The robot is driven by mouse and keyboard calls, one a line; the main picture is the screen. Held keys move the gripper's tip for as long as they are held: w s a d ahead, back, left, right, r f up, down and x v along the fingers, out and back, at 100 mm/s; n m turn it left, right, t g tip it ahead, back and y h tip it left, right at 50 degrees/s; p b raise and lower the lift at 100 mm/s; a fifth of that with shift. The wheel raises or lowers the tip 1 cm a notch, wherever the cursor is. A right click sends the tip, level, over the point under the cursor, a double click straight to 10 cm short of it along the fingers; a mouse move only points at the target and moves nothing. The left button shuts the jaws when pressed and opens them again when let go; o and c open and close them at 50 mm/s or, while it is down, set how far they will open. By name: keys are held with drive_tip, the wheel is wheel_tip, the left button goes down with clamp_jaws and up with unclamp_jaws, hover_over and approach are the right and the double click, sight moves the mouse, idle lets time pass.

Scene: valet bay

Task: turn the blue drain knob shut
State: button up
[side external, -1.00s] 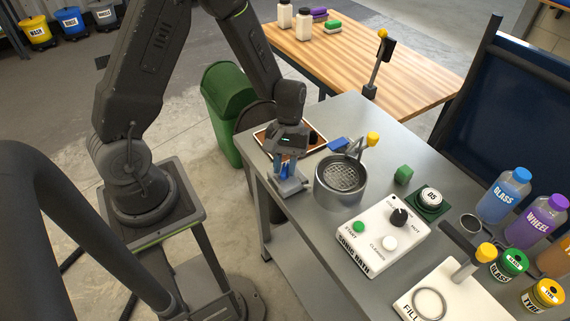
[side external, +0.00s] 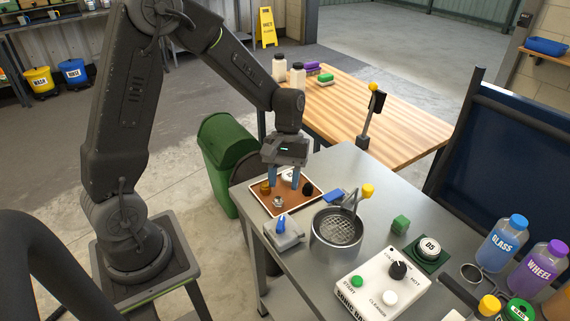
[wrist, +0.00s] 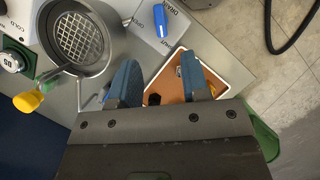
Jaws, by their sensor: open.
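The blue drain knob (side external: 281,224) stands on a grey block (side external: 288,237) at the front left of the metal bench, beside the steel basin (side external: 337,252). In the wrist view the knob (wrist: 160,21) is a blue bar on the pale plate marked DRAIN (wrist: 143,34), running roughly up and down the picture. My gripper (side external: 283,184) is open, with its two blue fingers apart. It hangs over the brown tray behind the knob, clear of the knob. In the wrist view the gripper (wrist: 157,88) has only part of the tray between its fingers.
The white-rimmed brown tray (side external: 297,209) holds several small parts. A yellow-tipped lever (side external: 367,190) rises by the basin. A green bin (side external: 219,155) stands beyond the bench.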

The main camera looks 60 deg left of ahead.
drive_tip(key=v, duration=0.3)
drive_tip(key=shift+a+r, duration=0.15)
drive_tip(key=shift+r, duration=0.2)
drive_tip(key=s+d+r+m+t+y, duration=0.1)
drive_tip(key=s+d+r+m+t, duration=0.1)
drive_tip(key=s+r+m+t, duration=0.2)
drive_tip(key=s+d+r+m+t+y, duration=0.2)
drive_tip(key=s+d+r+m+t, duration=0.1)
drive_tip(key=s+r, duration=0.5)
drive_tip(key=shift+s+r+m+t, duration=0.35)
drive_tip(key=shift+s+m+t, duration=0.45)
drive_tip(key=shift+s+m, duration=0.3)
